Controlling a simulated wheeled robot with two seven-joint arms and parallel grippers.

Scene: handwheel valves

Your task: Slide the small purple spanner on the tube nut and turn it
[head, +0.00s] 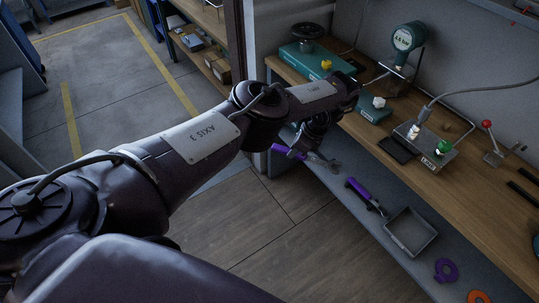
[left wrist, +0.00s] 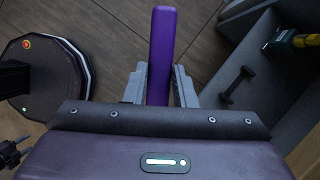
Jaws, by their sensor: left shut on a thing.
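My left gripper (head: 308,148) hangs low by the front edge of the workbench, partly hidden by my own arm. It is shut on a purple-handled spanner (head: 289,151), whose grey jaw end points right in the head view. In the left wrist view the purple handle (left wrist: 162,50) stands between the two grey fingers. A second purple-handled spanner (head: 358,187) lies on the lower grey shelf. I cannot tell from size which one is the small one. I cannot make out the tube nut for certain. The right gripper is not in view.
The wooden bench (head: 470,190) carries a teal gauge (head: 407,38), a teal block with a yellow knob (head: 326,64), and a grey box with a green knob (head: 442,146). A grey tray (head: 410,232) and a purple ring (head: 446,270) lie on the lower shelf.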

